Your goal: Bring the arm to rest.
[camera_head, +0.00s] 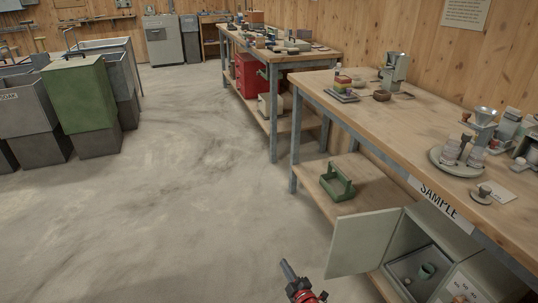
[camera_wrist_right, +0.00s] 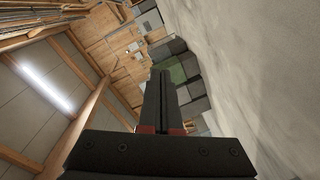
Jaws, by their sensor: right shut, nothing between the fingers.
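My right gripper (camera_head: 288,270) shows at the bottom centre of the head view, over the bare floor and left of the open cabinet door. Its dark fingers are together with nothing between them. In the right wrist view the shut fingers (camera_wrist_right: 160,100) point out into the room, towards the green bin, and that picture is tilted on its side. My left gripper is in neither view.
A green carrier (camera_head: 338,182) sits on the lower shelf. A green bin (camera_head: 78,95) stands at left. The floor (camera_head: 170,210) between is clear.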

